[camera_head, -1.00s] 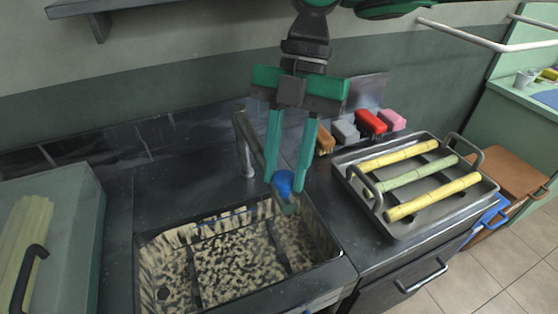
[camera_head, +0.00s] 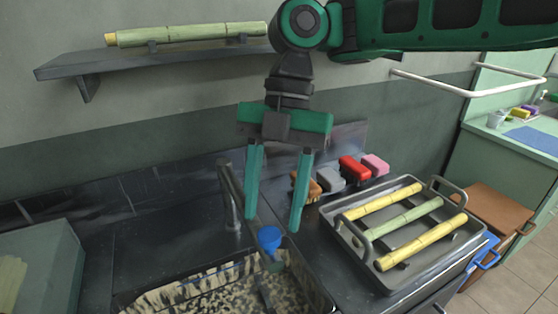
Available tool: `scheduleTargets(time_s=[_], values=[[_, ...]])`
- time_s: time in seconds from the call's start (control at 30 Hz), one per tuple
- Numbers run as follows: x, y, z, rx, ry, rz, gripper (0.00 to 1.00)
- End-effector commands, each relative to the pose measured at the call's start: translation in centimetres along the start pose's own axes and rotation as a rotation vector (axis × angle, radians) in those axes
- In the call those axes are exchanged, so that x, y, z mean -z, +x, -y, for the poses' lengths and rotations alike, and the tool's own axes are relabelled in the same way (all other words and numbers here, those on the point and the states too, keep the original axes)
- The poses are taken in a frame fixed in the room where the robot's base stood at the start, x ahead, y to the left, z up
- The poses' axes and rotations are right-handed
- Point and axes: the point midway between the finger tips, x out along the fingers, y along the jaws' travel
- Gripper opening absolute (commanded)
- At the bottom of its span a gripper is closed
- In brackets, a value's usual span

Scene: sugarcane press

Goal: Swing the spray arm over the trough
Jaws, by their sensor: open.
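The spray arm (camera_head: 230,188) is a grey metal post and bar behind the trough, with a blue head (camera_head: 269,239) at its front end. The blue head stands at the trough's back right part, its lower tip appearing over the basin. The trough (camera_head: 318,287) is a dark-rimmed basin with a mottled cream and black inside; its front is cut off by the picture edge. My gripper (camera_head: 273,222) is open and empty, pointing down. In the picture its fingertips are just above the blue head, one to each side, with visible space around it.
A grey tray (camera_head: 376,262) with yellow and green cane pieces stands to the right. Several brushes or blocks, one a red block (camera_head: 354,168), sit behind it. A wall shelf (camera_head: 150,65) holds a cane at upper left. A greenish box (camera_head: 45,262) stands left of the trough.

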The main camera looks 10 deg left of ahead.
Motion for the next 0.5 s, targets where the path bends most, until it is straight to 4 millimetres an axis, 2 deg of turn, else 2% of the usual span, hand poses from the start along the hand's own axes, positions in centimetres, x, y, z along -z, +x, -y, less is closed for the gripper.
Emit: scheduleTargets(time_s=[0.23, 0.5], values=[[-0.2, -2.7, 0.0, -0.005, -0.001, -0.001, 0.47], [-0.1, -3.3, -0.2, 0.015, 0.000, -0.005, 0.47]])
